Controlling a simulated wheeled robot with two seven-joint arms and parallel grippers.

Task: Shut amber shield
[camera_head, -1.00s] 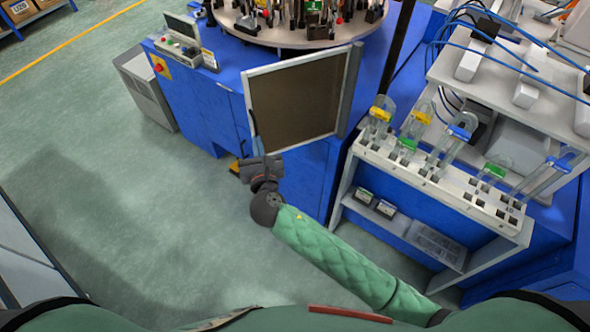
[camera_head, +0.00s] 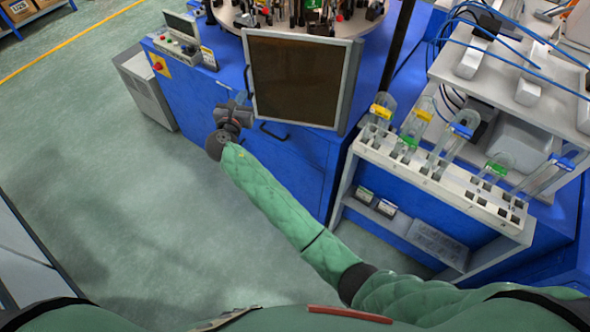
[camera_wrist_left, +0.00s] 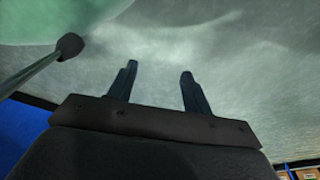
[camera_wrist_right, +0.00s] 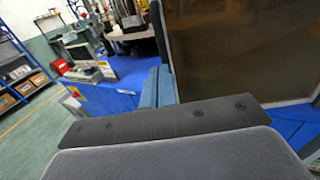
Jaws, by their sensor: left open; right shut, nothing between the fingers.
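The amber shield (camera_head: 296,80) is a brown panel in a pale metal frame in front of the blue machine (camera_head: 300,160). It also fills the right of the right wrist view (camera_wrist_right: 240,55). My right gripper (camera_head: 240,100) is shut and empty at the shield's left edge; in the right wrist view its fingers (camera_wrist_right: 158,85) are together just beside the frame. Whether they touch the frame I cannot tell. My left gripper shows only in the left wrist view (camera_wrist_left: 158,80), open and empty, with grey floor behind it.
A round turntable (camera_head: 290,30) with several fixtures stands behind the shield. A control box (camera_head: 185,45) sits on the machine's left. A white rack (camera_head: 440,180) with several glass tubes stands at the right. The floor (camera_head: 110,210) at left is clear.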

